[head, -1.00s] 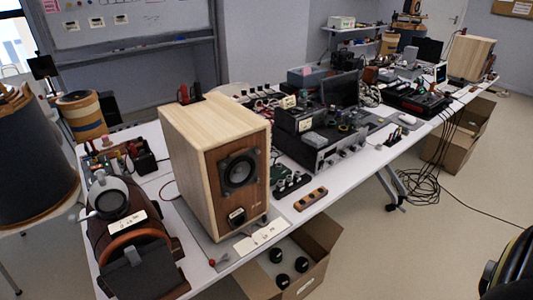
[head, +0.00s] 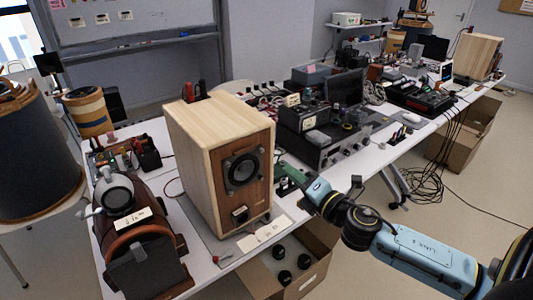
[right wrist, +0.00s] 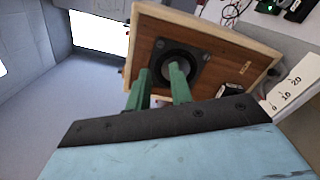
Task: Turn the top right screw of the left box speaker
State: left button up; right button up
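The left box speaker (head: 198,150) stands upright on the bench, with pale wood sides and a brown front. The speaker front also shows tilted in the right wrist view (right wrist: 228,62). My right gripper (head: 281,168) has green fingers and is just right of the speaker front. In the right wrist view its two fingers (right wrist: 160,72) are apart with nothing between them, overlapping the driver in the picture. My left gripper is not in view.
A second box speaker (head: 477,56) stands at the bench's far end. Dark electronics (head: 322,140) crowd the bench right of the near speaker. A brown and black device (head: 140,245) stands at left. An open cardboard box (head: 308,278) is below the front edge.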

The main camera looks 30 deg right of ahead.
aim_at(262, 151)
jog(key=w, duration=0.7)
jog(key=w+p, duration=0.1)
jog(key=w, duration=0.3)
jog(key=shift+w+a, duration=0.3)
jog(key=shift+a, duration=0.1)
jog(key=shift+c, duration=0.4)
grip_shut()
